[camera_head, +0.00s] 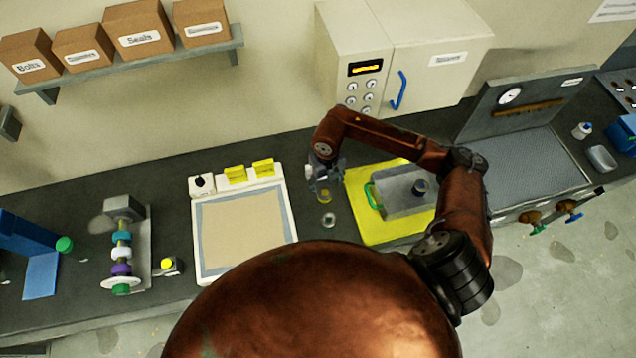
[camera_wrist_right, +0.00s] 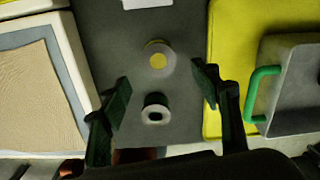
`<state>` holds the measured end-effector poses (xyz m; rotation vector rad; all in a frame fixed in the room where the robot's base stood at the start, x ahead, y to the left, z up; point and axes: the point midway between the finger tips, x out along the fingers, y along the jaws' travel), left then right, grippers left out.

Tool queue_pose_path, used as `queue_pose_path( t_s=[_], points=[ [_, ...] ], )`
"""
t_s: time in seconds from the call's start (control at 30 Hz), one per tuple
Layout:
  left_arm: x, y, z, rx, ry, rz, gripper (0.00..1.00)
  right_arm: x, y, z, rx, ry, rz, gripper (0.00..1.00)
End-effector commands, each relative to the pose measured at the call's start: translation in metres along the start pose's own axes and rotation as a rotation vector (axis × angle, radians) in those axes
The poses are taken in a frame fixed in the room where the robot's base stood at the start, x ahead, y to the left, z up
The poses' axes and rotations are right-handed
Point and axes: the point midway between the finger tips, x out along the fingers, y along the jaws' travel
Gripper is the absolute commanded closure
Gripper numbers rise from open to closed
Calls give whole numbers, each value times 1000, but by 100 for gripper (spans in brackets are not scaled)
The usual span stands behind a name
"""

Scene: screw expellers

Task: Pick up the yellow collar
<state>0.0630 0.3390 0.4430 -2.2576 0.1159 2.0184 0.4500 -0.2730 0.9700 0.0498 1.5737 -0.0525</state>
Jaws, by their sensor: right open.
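The yellow collar (camera_head: 324,196) is on the dark counter, just below my right gripper (camera_head: 322,183) in the head view. In the right wrist view, a small round piece with a yellow middle and a pale rim (camera_wrist_right: 157,60) appears to be this collar. My right gripper is open there (camera_wrist_right: 162,86), with its two dark fingers to either side and the yellow piece slightly beyond the fingertips. The gripper is empty. The height of the fingertips above the counter is hard to tell. My left gripper is not in view.
A grey ring (camera_head: 328,219) stands close to the collar; it also shows between the fingers in the wrist view (camera_wrist_right: 155,113). A white-framed tray (camera_head: 292,222) lies left. A yellow mat (camera_head: 363,222) with a green-handled grey box (camera_head: 398,199) lies right.

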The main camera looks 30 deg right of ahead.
Motion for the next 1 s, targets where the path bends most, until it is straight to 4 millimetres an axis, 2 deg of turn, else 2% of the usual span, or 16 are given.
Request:
queue_pose_path(
  t_s=[0.17, 0.4, 0.5, 0.63, 0.73, 0.9, 1.0],
  points=[
    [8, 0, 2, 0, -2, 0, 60, 13, -1, -1, 3, 2, 2, 43],
    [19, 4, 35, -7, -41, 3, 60, 34, -3, -2, 7, 0, 2, 43],
    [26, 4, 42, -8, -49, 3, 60, 45, -2, -2, 7, 1, 2, 43],
    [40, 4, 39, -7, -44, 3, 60, 66, -1, -2, 5, 2, 3, 43],
    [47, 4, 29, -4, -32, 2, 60, 78, -2, -2, 5, 2, 2, 43],
    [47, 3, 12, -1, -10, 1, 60, 78, -1, -1, 2, 0, 1, 43],
    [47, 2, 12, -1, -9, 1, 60, 78, -1, -1, 2, 0, 1, 43]
  ],
)
